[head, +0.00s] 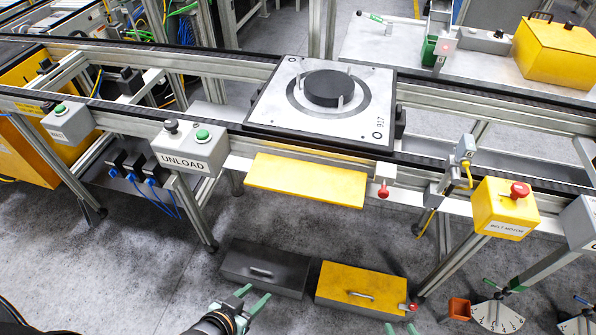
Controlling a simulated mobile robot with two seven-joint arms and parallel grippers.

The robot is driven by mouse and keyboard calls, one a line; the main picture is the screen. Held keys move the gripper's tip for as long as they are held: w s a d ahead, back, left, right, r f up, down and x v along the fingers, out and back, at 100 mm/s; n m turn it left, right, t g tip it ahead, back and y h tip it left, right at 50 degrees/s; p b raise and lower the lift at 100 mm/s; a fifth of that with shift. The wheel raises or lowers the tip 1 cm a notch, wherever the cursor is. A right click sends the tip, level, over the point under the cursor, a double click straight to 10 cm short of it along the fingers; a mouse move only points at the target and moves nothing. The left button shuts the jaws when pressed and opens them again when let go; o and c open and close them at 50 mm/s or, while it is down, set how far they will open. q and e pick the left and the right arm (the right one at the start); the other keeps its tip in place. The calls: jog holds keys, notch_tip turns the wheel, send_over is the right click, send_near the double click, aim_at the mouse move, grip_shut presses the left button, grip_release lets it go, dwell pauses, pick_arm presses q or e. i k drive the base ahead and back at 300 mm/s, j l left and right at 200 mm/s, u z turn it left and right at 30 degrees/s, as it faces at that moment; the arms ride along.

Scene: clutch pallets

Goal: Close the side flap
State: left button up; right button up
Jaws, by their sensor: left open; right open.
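A flat yellow panel, which looks like the side flap (306,181), juts out from the conveyor's near side, below the rail. It appears folded outward, but its exact angle is hard to tell. A red knob (383,190) sits beside its right end. My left gripper (256,299) is open and empty at the bottom of the head view, well below the flap and in front of a dark grey box. My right gripper (401,329) shows only its green fingertips at the bottom edge, apart and empty, in front of a yellow box. Neither gripper touches the flap.
A pallet (366,116) with a dark round clutch part (329,88) sits on the conveyor above the flap. An UNLOAD button box (189,151) is left of the flap; a BELT MOTOR box (504,210) is right. A grey box (265,268) and yellow box (361,287) stand below.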

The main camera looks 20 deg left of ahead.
aim_at(345, 187)
jog(key=i+j, duration=0.15)
jog(key=j, duration=0.15)
jog(key=i+j, duration=0.1)
jog(key=j, duration=0.2)
jog(key=i+j, duration=0.15)
jog(key=j, duration=0.15)
jog(key=z, duration=0.4)
jog(key=j+z, duration=0.1)
jog(key=z, duration=0.3)
jog(key=j+z, duration=0.1)
jog(key=z, duration=0.75)
